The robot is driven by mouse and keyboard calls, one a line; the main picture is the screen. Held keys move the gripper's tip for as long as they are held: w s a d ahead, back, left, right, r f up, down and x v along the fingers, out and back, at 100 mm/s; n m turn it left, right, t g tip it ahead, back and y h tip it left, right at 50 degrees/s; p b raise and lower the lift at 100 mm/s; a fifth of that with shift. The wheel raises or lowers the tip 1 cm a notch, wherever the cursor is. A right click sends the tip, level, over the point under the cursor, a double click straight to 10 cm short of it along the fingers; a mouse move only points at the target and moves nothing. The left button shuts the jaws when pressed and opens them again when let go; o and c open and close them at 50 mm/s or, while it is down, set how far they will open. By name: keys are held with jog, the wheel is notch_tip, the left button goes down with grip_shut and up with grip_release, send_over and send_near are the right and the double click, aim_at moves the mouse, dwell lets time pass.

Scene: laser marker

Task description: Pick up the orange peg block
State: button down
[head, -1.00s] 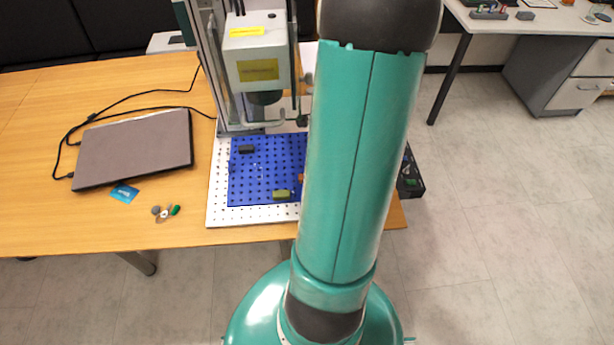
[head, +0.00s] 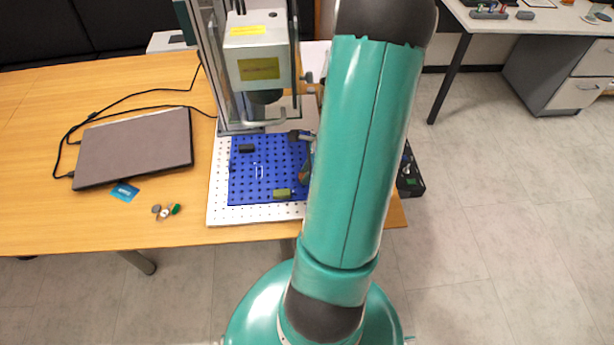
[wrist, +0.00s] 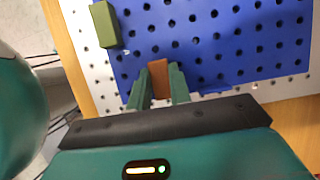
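In the wrist view, the orange peg block (wrist: 160,78) stands upright on the blue pegboard (wrist: 225,45). My gripper (wrist: 161,84) has its two green fingers on either side of the block, very close to its sides. I cannot tell whether they touch it. In the head view, my arm covers most of this spot, and the block cannot be made out clearly there. The blue pegboard (head: 265,160) shows to the left of my arm.
An olive-green block (head: 282,194) stands near the board's front edge; it also shows in the wrist view (wrist: 105,24). A dark block (head: 246,148) is at the back left. The laser machine (head: 258,65) stands behind the board. A closed laptop (head: 135,148) lies to the left.

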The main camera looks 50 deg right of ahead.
notch_tip(320, 180, up, 10)
dwell(0.7)
dwell(0.4)
notch_tip(320, 180, down, 10)
jog(key=shift+r, duration=0.2)
dwell(0.3)
jog(key=shift+f, duration=0.15)
jog(key=c, duration=1.3)
grip_release()
